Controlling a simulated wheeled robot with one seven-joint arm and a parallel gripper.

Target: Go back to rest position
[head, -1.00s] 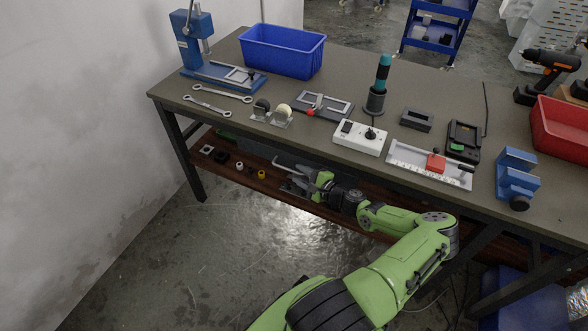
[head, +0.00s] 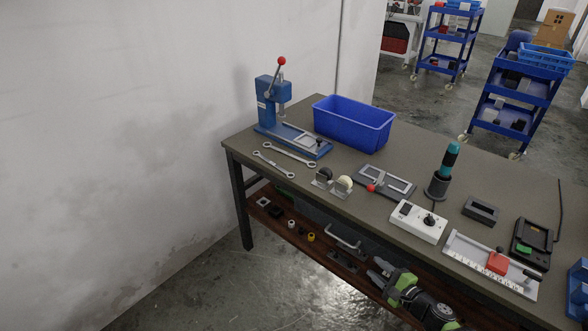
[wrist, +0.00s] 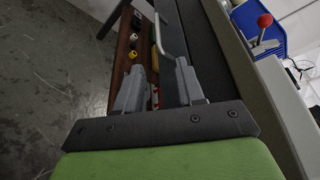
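My gripper (head: 380,272) is at the lower right in the head view, in front of the workbench's lower shelf. In the wrist view my gripper (wrist: 158,82) shows two grey fingers standing apart with nothing held between them. The gripper is open and empty. Its fingers point along the lower shelf, toward small parts and a grey handle. Most of my arm is outside the head view.
The lower shelf (head: 318,252) carries small parts. A wall stands left; open floor (head: 215,295) lies in front.

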